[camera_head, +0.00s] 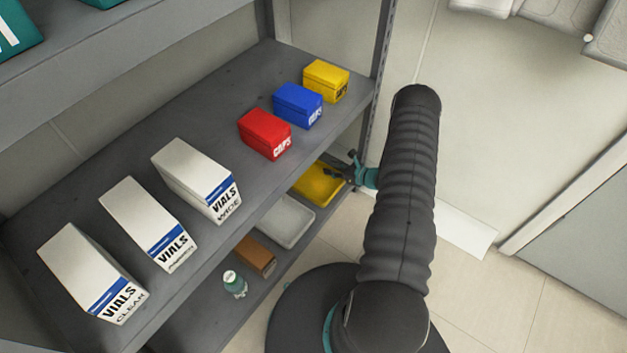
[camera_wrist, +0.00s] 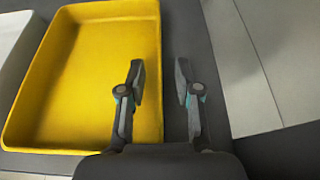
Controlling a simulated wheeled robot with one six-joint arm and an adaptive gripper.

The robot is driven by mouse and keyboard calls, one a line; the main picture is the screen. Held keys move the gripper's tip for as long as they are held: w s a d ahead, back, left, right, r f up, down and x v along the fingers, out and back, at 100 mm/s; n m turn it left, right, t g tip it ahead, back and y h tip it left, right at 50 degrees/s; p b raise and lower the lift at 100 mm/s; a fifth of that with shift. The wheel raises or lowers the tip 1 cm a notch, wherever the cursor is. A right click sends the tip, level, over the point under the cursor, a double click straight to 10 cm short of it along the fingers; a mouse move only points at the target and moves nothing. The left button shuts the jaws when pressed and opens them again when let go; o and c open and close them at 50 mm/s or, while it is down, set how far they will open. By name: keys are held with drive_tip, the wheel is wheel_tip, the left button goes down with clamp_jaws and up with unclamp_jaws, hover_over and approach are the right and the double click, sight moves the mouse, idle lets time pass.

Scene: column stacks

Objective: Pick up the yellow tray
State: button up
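The yellow tray (camera_head: 318,184) lies on the lower shelf, partly hidden under the upper shelf in the head view. In the wrist view the yellow tray (camera_wrist: 85,75) fills the left half, its right wall running up the middle. My gripper (camera_head: 352,168) is at the tray's right end in the head view. In the wrist view my gripper (camera_wrist: 160,78) is open, one finger over the tray's inside and the other outside its right wall. The wall lies between the fingers, and neither finger is seen pressing on it. How deep the fingertips reach is hard to tell.
The upper shelf (camera_head: 100,185) holds several boxes and overhangs the trays. A metal post (camera_head: 380,60) stands at the shelf's far corner.

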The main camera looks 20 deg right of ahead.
drive_tip(key=shift+w, duration=0.1)
clamp_jaws()
drive_tip(key=shift+r, duration=0.1)
